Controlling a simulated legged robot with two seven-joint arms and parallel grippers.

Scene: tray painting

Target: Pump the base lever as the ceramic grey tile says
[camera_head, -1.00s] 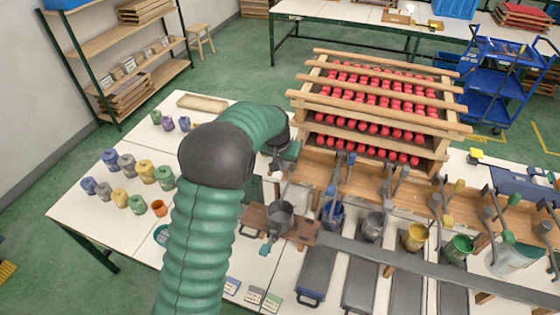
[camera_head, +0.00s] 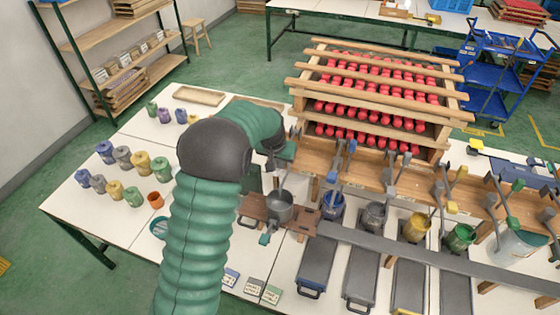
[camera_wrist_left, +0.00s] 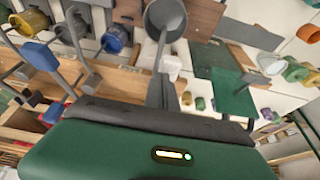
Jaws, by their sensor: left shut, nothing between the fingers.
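My left gripper (camera_head: 273,166) is shut and empty, just behind the grey cup (camera_head: 280,206) that sits on a brown wooden board. In the left wrist view its grey fingers (camera_wrist_left: 160,90) point at the same cup (camera_wrist_left: 165,18), with a pale, whitish block close beside them. The base lever cannot be told apart clearly here; my wrist hides that end of the wooden lever rack (camera_head: 365,176). Several small tiles lie at the table's front, one grey-looking (camera_head: 252,287); their writing is too small to read. My right gripper is not in view.
Blue (camera_head: 333,212), grey (camera_head: 374,215), yellow (camera_head: 417,228) and green (camera_head: 459,237) paint pots stand in a row under levers. A long grey rail (camera_head: 430,258) runs in front. Paint jars stand at left. A rack of red pieces (camera_head: 375,100) rises behind.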

